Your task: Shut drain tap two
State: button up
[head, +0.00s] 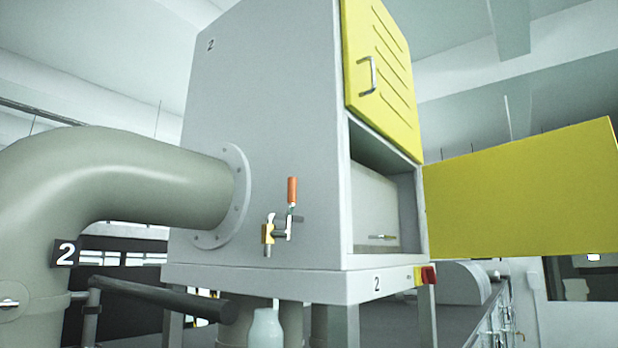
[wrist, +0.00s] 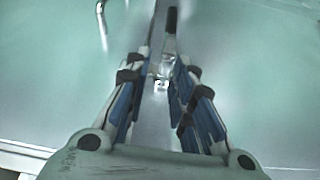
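My gripper is not in the head view. In the wrist view my gripper (wrist: 160,68) has its two blue-padded fingers apart, pointing at a pale green surface. A metal fitting with a dark-ended lever (wrist: 171,20) shows between and beyond the fingertips. I cannot tell whether the fingers touch it, or whether it is the same tap.
A thick grey duct (head: 130,175) joins the housing by a bolted flange at the left. A yellow door (head: 525,195) stands open at the right, beside an open compartment. A dark rail (head: 150,292) runs below the duct. A curved metal bar (wrist: 102,22) shows in the wrist view.

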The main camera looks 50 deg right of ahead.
aim_at(286, 233)
jog(key=l+z, duration=0.1)
jog(key=z, duration=0.4)
jog(key=l+z, duration=0.1)
jog(key=z, duration=0.85)
jog(key=i+l+z, duration=0.1)
jog(key=z, duration=0.85)
jog(key=i+z, duration=0.15)
jog(key=z, duration=0.3)
jog(key=l+u, duration=0.1)
jog(key=u, duration=0.4)
jog(key=i+l+u, duration=0.1)
jog(key=u, duration=0.35)
jog(key=l+u, duration=0.15)
jog(key=u, duration=0.35)
jog(key=l+u, duration=0.1)
jog(key=u, duration=0.35)
jog(key=l+u, duration=0.15)
jog(key=u, duration=0.35)
jog(key=l, duration=0.25)
jog(key=j, duration=0.3)
